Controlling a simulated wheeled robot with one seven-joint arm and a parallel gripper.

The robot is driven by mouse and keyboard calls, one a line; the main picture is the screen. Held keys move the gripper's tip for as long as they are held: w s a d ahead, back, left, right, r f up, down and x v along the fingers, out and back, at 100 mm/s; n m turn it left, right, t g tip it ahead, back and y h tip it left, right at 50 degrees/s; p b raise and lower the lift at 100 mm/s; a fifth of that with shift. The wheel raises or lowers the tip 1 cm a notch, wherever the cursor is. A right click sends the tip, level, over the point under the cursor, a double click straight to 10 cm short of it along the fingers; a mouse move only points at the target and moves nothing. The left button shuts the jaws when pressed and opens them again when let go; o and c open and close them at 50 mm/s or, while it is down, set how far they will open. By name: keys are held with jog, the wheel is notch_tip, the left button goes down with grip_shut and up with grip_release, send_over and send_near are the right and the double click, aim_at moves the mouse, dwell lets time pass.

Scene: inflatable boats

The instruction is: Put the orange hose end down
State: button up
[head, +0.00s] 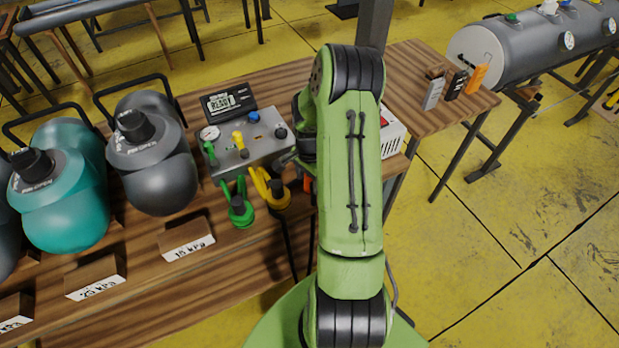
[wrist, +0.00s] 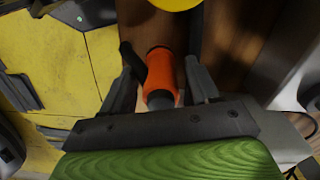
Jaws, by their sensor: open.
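The orange hose end (wrist: 160,66) is between the two fingers of my gripper (wrist: 160,78) in the wrist view. The fingers are open, with one on each side of it. Whether either finger touches it is hard to tell. A small part of the orange piece shows beside my arm in the head view (head: 307,185). My green arm hides most of it and my gripper there. Wood shows beyond the orange piece in the wrist view; whether it rests on anything is not clear.
A green hose end (head: 240,212) and a yellow hose end (head: 277,197) are at the wooden table's (head: 240,275) edge, left of my arm. A grey panel (head: 245,143) with a gauge stands behind them. Dark and teal canisters (head: 65,205) fill the left. Yellow floor is open at right.

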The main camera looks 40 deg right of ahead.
notch_tip(320, 180, up, 12)
jog(key=shift+a+r+p, duration=0.1)
jog(key=shift+r+p, duration=0.1)
jog(key=shift+p, duration=0.6)
jog(key=s+a+r+n+t+h, duration=0.1)
jog(key=s+a+r+n+t, duration=0.35)
jog(key=a+r+n, duration=0.9)
jog(key=s+a+r+n+t+y, duration=0.1)
jog(key=s+a+r+n, duration=0.3)
jog(key=s+a, duration=0.5)
jog(key=shift+s+a+n, duration=0.15)
jog(key=shift+s+n, duration=0.2)
jog(key=shift+s, duration=0.75)
jog(key=shift+o, duration=0.4)
jog(key=shift+r, duration=0.1)
